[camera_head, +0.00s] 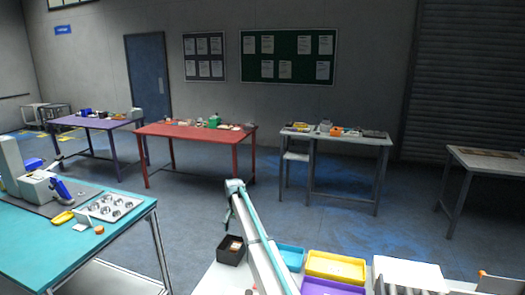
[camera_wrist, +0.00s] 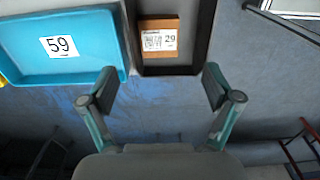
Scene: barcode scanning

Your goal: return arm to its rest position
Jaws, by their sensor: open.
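My gripper (camera_wrist: 159,86) is open and empty, its two fingers spread wide in the wrist view. Beyond the fingers, near the top, is a black bin (camera_wrist: 203,45) holding a small brown box (camera_wrist: 158,24) with a label reading 29. Left of it is a blue tray (camera_wrist: 95,72) with a card reading 59. Nothing touches the fingers.
The blue tray (camera_head: 291,253), a yellow tray (camera_head: 336,279) and a purple tray (camera_head: 330,288) stand right of my arm. A teal table (camera_head: 40,250) with a scanner (camera_head: 62,190) is at left. A red table (camera_head: 190,132) stands behind, with open floor between.

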